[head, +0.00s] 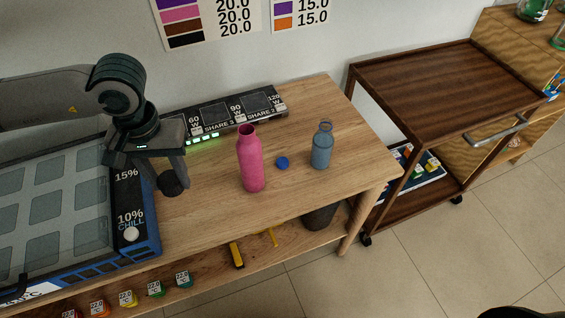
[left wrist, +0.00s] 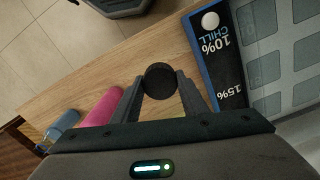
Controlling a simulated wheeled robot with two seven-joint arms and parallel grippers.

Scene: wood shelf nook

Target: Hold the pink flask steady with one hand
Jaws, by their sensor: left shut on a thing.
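The pink flask (head: 250,160) stands upright on the wooden table, its top open with no cap on it. My right gripper is not in view.
A blue-grey bottle (head: 322,147) and a small blue ball (head: 282,163) stand right of the flask. A black panel (head: 228,112) lies behind. A blue-edged board (head: 143,222) is at the left. A brown cart (head: 440,90) stands beyond the table's right edge.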

